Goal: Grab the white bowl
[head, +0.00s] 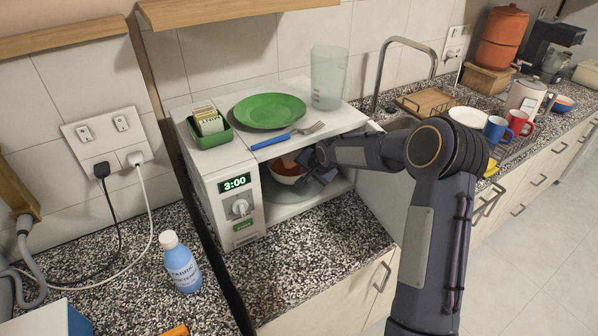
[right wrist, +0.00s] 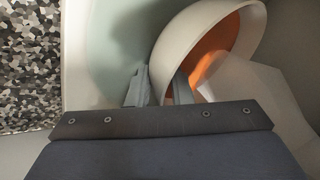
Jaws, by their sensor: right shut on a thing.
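The white bowl (head: 285,170) is inside the open microwave (head: 222,190), above a round glass plate (head: 290,194). It has an orange inside. My right arm reaches into the microwave from the right, and my right gripper (head: 309,165) is at the bowl's right side. In the right wrist view the bowl (right wrist: 190,45) is tilted, and my right gripper (right wrist: 160,88) is shut on its rim, with one finger outside and one inside. Part of the bowl is hidden by my gripper. My left gripper is not in view.
On the microwave top are a green plate (head: 269,110), a blue-handled fork (head: 285,136), a green box with packets (head: 209,125) and a clear tumbler (head: 328,78). A blue bottle (head: 180,262) stands on the left counter. The speckled counter (head: 300,250) before the microwave is clear.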

